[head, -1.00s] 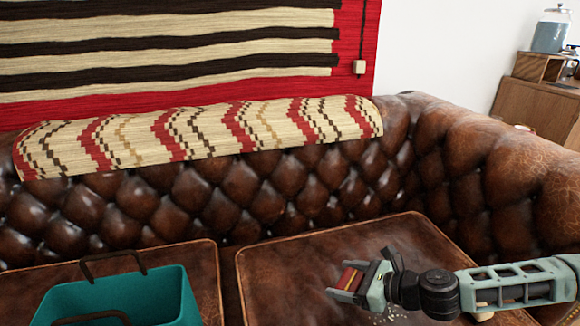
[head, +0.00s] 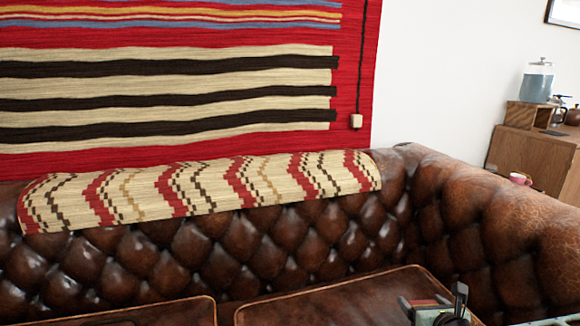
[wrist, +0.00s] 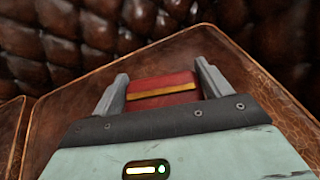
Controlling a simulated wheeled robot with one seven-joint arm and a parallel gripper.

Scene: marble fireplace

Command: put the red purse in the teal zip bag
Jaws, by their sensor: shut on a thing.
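The red purse (wrist: 163,88), with a yellow band across it, is held between the two grey fingers of my gripper (wrist: 162,92) in the wrist view. My gripper is shut on it, over the brown leather seat cushion. In the head view, part of my gripper (head: 432,305) shows at the bottom edge, right of the middle, with a sliver of the purse. The teal zip bag's body is out of view in both current views. A faint dark strip at the lower left edge of the head view may be its handle.
A tufted brown leather sofa back (head: 240,235) rises behind the seat, with a patterned blanket (head: 200,190) over it. The sofa arm (head: 500,220) stands at the right. A wooden cabinet (head: 535,155) with a jar is beyond it.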

